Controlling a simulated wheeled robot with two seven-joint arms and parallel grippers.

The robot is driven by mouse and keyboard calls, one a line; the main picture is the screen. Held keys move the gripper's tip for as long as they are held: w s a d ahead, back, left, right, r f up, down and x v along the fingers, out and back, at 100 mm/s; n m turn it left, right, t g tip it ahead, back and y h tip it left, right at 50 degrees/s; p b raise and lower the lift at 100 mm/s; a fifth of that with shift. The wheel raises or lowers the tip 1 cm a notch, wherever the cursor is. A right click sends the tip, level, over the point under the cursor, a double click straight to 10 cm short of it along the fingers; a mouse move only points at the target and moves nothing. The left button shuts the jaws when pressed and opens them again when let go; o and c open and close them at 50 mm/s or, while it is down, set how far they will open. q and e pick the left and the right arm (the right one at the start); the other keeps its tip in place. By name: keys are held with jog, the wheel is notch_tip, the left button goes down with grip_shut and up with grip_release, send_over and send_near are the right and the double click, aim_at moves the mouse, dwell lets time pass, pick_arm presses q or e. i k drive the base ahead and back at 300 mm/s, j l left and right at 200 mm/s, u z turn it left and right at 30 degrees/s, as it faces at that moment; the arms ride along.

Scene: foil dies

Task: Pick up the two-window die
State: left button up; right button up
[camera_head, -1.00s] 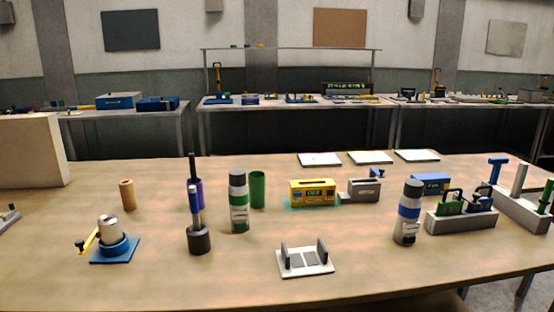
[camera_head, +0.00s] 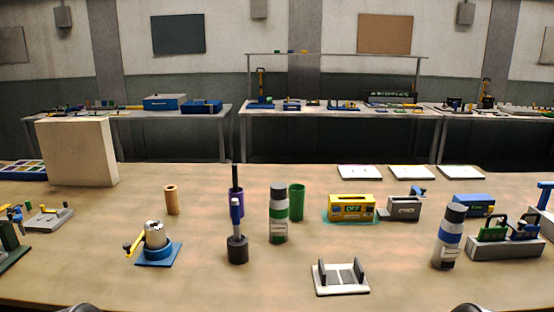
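I cannot tell for sure which object is the two-window die. A grey rack (camera_head: 505,249) at the right of the near table holds green and dark blue handled pieces (camera_head: 494,228), too small to make out any windows. Only dark rounded parts of mine show at the bottom edge; neither gripper's fingers are visible.
A green-banded bottle (camera_head: 278,214), a blue-banded bottle (camera_head: 449,237) and a dark holder with a blue-handled tool (camera_head: 237,248) stand upright. A blue-based fixture (camera_head: 158,250) is at left. White plates (camera_head: 410,173) lie at the back.

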aim_at(330, 279)
jog(key=l+z, duration=0.3)
jog(key=z, duration=0.15)
jog(key=l+z, duration=0.25)
jog(key=z, duration=0.15)
jog(key=i+l+z, duration=0.1)
jog(key=l+z, duration=0.15)
jog(key=z, duration=0.2)
